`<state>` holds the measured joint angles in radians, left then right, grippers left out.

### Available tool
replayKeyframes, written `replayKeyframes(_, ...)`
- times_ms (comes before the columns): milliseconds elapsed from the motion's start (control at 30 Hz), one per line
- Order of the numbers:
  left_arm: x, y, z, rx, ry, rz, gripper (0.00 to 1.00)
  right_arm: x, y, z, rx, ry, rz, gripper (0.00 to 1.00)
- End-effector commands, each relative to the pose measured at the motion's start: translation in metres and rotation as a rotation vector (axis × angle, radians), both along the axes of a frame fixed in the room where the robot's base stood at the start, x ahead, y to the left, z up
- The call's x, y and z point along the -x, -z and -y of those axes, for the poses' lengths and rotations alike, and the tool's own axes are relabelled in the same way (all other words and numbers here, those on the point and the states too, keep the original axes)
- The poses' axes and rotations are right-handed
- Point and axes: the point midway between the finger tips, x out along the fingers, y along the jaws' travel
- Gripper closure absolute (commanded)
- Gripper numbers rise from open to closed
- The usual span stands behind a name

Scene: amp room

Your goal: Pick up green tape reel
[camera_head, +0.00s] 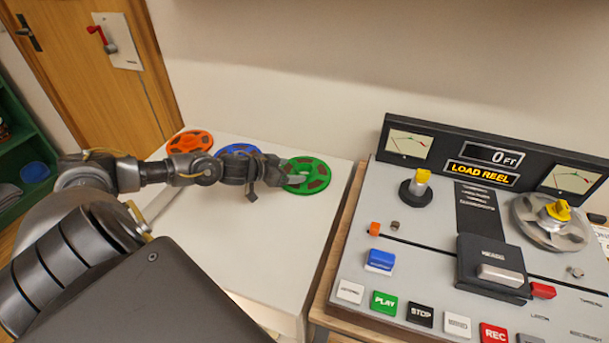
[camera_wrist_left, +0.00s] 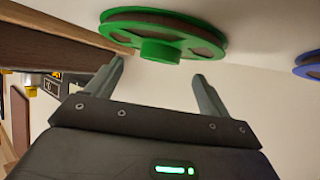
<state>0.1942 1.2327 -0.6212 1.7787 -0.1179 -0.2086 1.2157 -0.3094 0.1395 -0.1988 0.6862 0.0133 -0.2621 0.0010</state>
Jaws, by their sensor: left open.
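The green tape reel (camera_head: 307,175) lies flat on the white table, at the right end of a row of reels. In the left wrist view the green reel (camera_wrist_left: 163,32) shows its round rim and a hub that sticks out toward my fingers. My left gripper (camera_head: 268,180) is at the left edge of the green reel in the head view. In the left wrist view my left gripper (camera_wrist_left: 158,80) has its two fingers spread apart, with the reel's hub ahead of the gap between them. Nothing is between the fingers. My right gripper is not in view.
A blue reel (camera_head: 238,150) and an orange reel (camera_head: 190,142) lie left of the green one. The blue reel is partly hidden by my arm. The white table (camera_head: 270,245) is clear in front. A tape machine (camera_head: 440,250) with an empty-looking left spindle (camera_head: 417,186) stands at right.

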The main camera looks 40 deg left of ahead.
Motion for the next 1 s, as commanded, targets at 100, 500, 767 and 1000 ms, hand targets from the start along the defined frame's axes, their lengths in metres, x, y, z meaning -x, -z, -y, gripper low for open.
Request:
replayKeyframes(100, -0.007, 0.002, 0.001, 0.003, -0.002, 0.001, 0.19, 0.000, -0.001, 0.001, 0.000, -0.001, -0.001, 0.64)
replayKeyframes(500, -0.045, 0.021, 0.011, 0.000, -0.002, 0.000, 0.19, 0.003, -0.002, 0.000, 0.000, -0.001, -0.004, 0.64)
replayKeyframes(767, -0.045, 0.021, 0.011, 0.000, -0.001, 0.000, 0.26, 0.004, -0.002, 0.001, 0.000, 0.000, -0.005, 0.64)
replayKeyframes(1000, -0.045, 0.021, 0.012, 0.000, -0.001, 0.000, 0.57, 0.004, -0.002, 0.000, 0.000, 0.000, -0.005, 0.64)
